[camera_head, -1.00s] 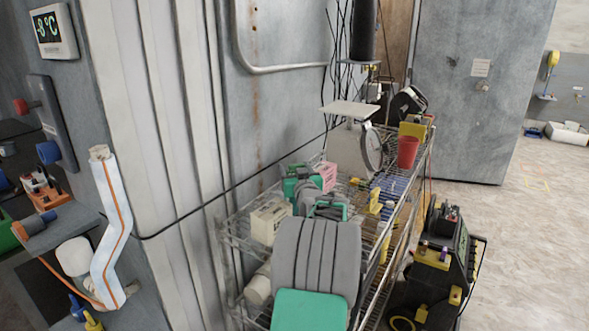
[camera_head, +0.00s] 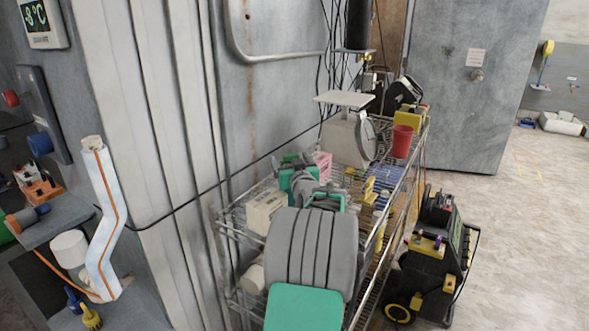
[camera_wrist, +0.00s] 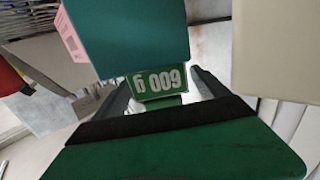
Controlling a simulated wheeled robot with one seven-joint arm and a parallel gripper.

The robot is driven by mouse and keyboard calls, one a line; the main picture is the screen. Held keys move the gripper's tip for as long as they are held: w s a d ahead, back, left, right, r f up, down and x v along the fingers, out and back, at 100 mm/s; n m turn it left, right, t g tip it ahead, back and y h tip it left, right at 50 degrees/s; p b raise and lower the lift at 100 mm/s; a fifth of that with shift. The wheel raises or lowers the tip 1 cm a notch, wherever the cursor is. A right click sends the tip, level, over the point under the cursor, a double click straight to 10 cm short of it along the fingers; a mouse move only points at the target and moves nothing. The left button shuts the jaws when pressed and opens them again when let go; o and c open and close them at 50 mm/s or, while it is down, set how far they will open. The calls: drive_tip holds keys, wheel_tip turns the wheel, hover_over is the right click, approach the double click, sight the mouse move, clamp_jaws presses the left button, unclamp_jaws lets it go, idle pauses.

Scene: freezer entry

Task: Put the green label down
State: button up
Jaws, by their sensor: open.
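The green label (camera_wrist: 158,82) with white characters shows in the wrist view, upside down, just under the edge of a teal block (camera_wrist: 130,35). My gripper (camera_wrist: 160,90) is open, with one dark finger to the left of the label and one to its right. I cannot tell whether the fingers touch the label or what it rests on. The label cannot be made out there.
The wire shelf (camera_head: 232,230) also holds a cream box (camera_head: 265,208), a pink box (camera_head: 321,162), a scale (camera_head: 347,140) and a red cup (camera_head: 402,142). A black and yellow machine (camera_head: 432,262) stands to its right. Open floor (camera_head: 515,225) lies further right.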

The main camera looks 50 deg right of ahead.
drive_tip(key=b+v, duration=0.1)
drive_tip(key=v, duration=0.9)
drive_tip(key=shift+s+a+b, duration=0.25)
drive_tip(key=shift+a+b, duration=0.05)
drive_tip(key=shift+r, duration=0.1)
